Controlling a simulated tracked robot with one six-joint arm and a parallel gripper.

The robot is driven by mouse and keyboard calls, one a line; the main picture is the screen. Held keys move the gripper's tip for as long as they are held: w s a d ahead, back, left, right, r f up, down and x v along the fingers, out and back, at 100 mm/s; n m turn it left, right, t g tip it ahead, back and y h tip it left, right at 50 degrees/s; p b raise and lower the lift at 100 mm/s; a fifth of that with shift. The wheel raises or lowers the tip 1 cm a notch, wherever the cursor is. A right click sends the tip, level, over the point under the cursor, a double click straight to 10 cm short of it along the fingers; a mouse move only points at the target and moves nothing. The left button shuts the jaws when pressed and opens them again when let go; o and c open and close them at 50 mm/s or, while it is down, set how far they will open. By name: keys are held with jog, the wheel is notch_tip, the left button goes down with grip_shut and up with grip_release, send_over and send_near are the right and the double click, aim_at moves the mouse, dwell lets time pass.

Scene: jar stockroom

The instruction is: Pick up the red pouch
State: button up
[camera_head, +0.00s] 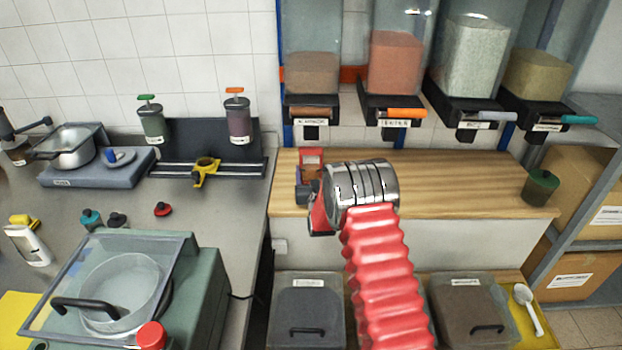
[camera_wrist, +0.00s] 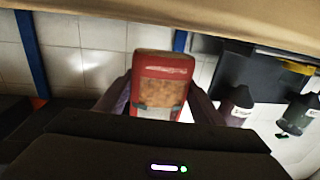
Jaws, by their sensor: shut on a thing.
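The red pouch (camera_head: 311,157) shows just beyond my gripper (camera_head: 309,182), over the left end of the wooden counter in the head view. In the wrist view the red pouch (camera_wrist: 160,66) has a brown window on its face and sits between the two dark fingers of my gripper (camera_wrist: 158,98). The fingers are shut on its sides. My wrist and arm hide part of the pouch in the head view. I cannot tell whether it touches the counter.
The wooden counter (camera_head: 455,185) is mostly clear, with a dark green jar (camera_head: 540,187) at its right end. Dispensers (camera_head: 395,70) hang above it. Lidded bins (camera_head: 305,310) stand below. A grey worktop on the left holds a pan (camera_head: 70,147) and a glass-lidded machine (camera_head: 120,285).

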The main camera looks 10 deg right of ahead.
jog(key=s+a, duration=0.1)
jog(key=s, duration=1.7)
jog(key=shift+r, duration=0.2)
jog(key=shift+f, duration=0.1)
jog(key=s+r+y, duration=0.1)
jog(key=s+r, duration=0.6)
jog(key=r, duration=0.2)
jog(key=shift+s+r+n, duration=0.2)
jog(key=shift+r+n, duration=0.1)
jog(key=shift+r, duration=0.1)
jog(key=shift+r, duration=0.1)
